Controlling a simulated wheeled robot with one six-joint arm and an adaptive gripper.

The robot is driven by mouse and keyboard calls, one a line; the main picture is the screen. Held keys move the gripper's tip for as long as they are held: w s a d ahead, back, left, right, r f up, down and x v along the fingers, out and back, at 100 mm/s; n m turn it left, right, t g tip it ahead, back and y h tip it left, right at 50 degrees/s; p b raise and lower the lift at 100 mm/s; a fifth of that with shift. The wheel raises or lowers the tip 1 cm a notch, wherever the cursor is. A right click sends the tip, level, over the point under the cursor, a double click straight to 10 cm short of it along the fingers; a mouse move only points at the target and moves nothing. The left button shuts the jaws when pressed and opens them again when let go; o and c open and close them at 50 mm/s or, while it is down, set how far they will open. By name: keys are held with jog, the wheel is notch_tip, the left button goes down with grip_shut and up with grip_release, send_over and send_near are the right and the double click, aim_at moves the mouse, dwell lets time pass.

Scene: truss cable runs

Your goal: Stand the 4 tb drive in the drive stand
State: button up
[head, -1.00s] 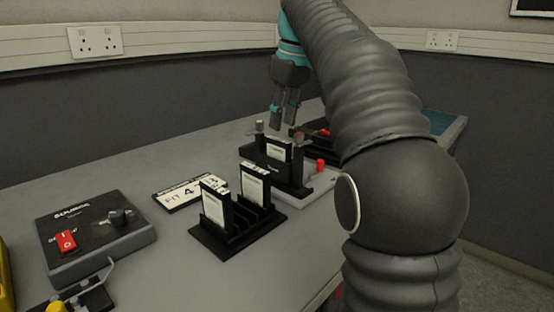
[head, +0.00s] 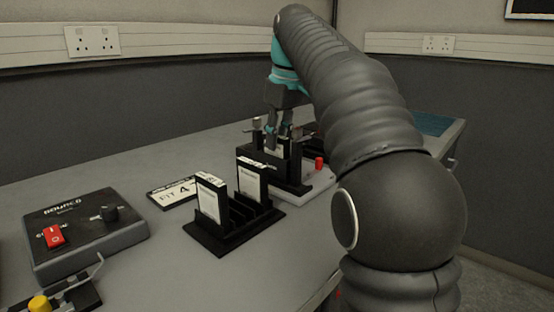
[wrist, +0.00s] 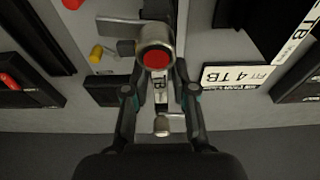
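The black drive stand (head: 222,243) is a slotted rack on the bench, holding two upright drives, a left one (head: 208,199) and a right one (head: 251,184). Behind it, a black bay (head: 287,171) on a light base holds another upright drive (head: 280,150), mostly hidden by the fingers and bay front. Its label in the wrist view (wrist: 159,90) shows only "B" clearly, so I cannot read its capacity. My gripper (head: 279,143) points down at this drive. In the wrist view my gripper (wrist: 160,75) has its fingers apart, one each side, with gaps visible.
A card reading "FIT 4 TB" (head: 178,191) lies left of the bay. Silver posts stand at the bay's ends, one red-tipped (wrist: 155,52). A red knob (head: 319,163) is at its right. A control box (head: 85,235) with a red switch sits front left.

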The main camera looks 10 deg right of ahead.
grip_shut()
jog(key=shift+r+p, duration=1.35)
jog(key=shift+p, duration=0.15)
jog(key=shift+r+p, duration=0.3)
jog(key=shift+r, duration=0.85)
jog(key=shift+r, duration=0.15)
jog(key=shift+r, duration=1.85)
jog(key=shift+a, duration=0.1)
